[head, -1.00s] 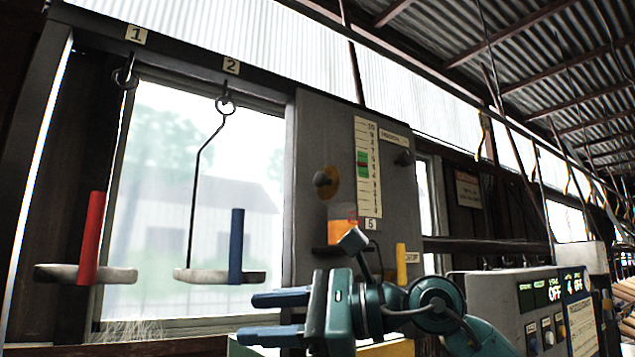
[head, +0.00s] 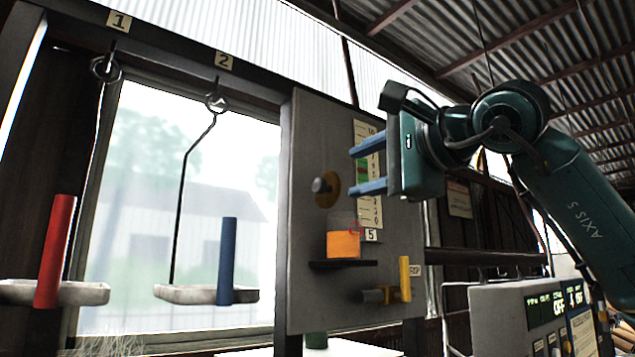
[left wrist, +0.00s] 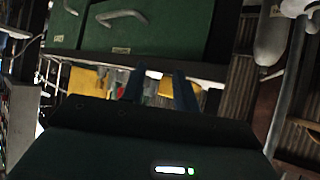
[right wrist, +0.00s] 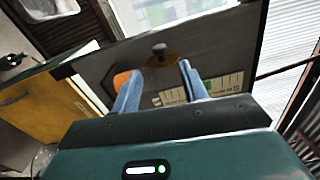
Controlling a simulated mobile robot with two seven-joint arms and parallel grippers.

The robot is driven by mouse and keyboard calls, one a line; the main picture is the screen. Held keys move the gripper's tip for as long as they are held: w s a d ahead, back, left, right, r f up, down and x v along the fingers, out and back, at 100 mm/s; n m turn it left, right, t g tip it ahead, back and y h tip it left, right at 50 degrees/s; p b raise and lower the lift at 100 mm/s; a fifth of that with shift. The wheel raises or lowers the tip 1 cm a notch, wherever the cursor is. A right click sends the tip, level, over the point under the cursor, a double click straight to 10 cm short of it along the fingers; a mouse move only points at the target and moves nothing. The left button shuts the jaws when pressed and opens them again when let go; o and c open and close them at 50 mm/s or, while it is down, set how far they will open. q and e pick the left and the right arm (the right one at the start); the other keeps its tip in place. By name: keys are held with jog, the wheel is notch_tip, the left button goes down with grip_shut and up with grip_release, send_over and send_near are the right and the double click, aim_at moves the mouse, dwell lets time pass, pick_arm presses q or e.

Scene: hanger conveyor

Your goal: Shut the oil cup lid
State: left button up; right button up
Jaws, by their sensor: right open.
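The oil cup (head: 343,243), a clear cup with orange oil, stands on a small dark shelf on the grey panel. A tan disc with a dark knob (head: 322,185) sits upright just above it; it looks like the raised lid, but I cannot be sure. My right gripper (head: 354,170) is open and empty, up and right of the cup in the head view, its fingers pointing left toward the disc. In the right wrist view the knob (right wrist: 160,50) shows between and beyond the fingers, and the orange cup (right wrist: 122,79) is partly behind the left finger. My left gripper (left wrist: 158,80) is open and empty, away from the panel.
A scale strip (head: 372,205) is on the panel behind my right fingers. A yellow handle (head: 404,278) juts out below. Two hanging trays with a red (head: 55,250) and a blue cylinder (head: 228,260) are at left. A control box (head: 505,315) stands at lower right.

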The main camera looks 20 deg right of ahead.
aim_at(324, 183)
jog(key=p+x, duration=0.3)
jog(key=x, duration=0.6)
jog(key=shift+w+a, duration=0.15)
jog(key=shift+w, duration=0.1)
jog(key=shift+w+a, duration=0.1)
jog(key=shift+w, duration=0.15)
pick_arm(q)
jog(key=shift+s+a+r+g+y, duration=0.15)
jog(key=shift+s+a+g+y, duration=0.15)
jog(key=shift+a+g, duration=0.15)
pick_arm(e)
jog(key=shift+w+f, duration=0.1)
jog(key=shift+w, duration=0.1)
jog(key=c, duration=0.9)
pick_arm(q)
jog(key=shift+s, duration=0.15)
